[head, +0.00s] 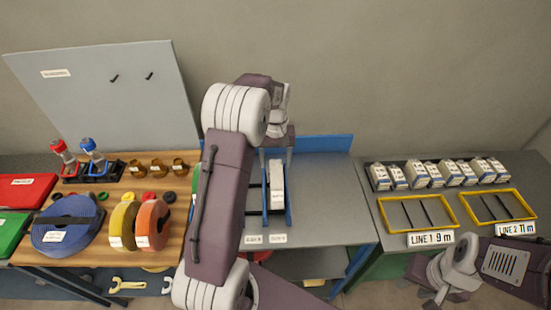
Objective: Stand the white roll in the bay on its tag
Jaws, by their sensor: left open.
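The white roll (277,188) shows edge-on on the grey bench, between the blue dividers of a bay (288,214). Two small white tags lie at the front of the bays, one left (254,239) and one right (278,238); the right one is in line with the roll. My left gripper (277,153) is open, pointing down at the far end of the roll, with its fingers at either side. I cannot tell whether they touch it. My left arm hides the bays further left. My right gripper (436,292) is low at the right, away from the roll; its jaws are unclear.
A wooden bench (90,262) at the left holds a blue roll (68,224), a tan roll (122,224), an orange roll (152,224) and bottles. The right table has yellow frames (437,193) and several white boxes (416,174). The grey bench right of the bay is clear.

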